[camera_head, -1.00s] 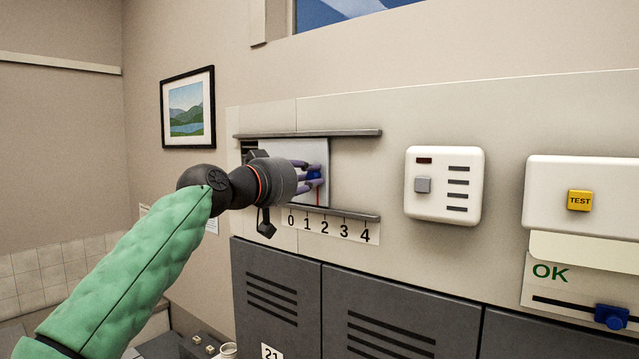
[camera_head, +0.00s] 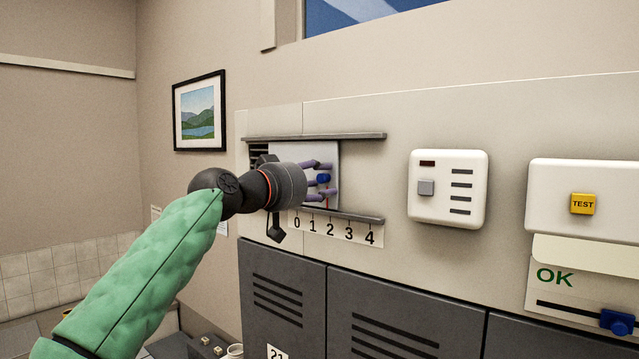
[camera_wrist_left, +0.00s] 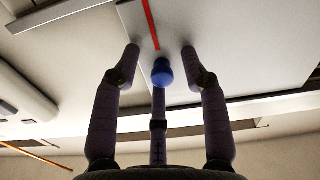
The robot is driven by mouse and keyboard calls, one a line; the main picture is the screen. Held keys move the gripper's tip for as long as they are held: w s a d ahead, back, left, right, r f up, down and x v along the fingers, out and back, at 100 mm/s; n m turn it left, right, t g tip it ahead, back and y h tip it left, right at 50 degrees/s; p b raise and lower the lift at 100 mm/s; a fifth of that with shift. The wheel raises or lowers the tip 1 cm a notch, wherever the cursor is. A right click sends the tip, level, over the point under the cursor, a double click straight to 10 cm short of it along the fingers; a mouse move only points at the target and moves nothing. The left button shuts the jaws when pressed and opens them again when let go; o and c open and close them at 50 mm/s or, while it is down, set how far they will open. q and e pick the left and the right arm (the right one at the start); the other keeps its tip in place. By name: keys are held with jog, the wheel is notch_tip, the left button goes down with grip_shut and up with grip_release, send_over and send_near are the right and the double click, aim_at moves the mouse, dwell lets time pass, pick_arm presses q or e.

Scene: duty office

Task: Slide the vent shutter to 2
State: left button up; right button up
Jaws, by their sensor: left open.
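The vent shutter (camera_head: 290,150) is a pale plate between two grey rails, with a blue knob (camera_head: 323,180) on it. Its right edge stands slightly right of the 2 on the 0 to 4 scale (camera_head: 331,228). My left gripper (camera_head: 322,181) is open, its purple fingers spread around the knob. In the left wrist view the knob (camera_wrist_left: 162,72) sits between the fingers, with gaps to the two outer ones; contact with the middle finger is unclear. My right gripper is not in view.
The upper rail (camera_head: 350,136) and lower rail (camera_head: 355,215) bound the shutter. To the right are a white box with a grey button (camera_head: 426,187), a yellow TEST button (camera_head: 582,204) and a blue slider (camera_head: 616,321). Grey lockers (camera_head: 375,310) stand below.

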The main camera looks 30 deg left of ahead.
pick_arm(q)
jog(key=s, duration=1.2)
jog(key=shift+a, duration=0.45)
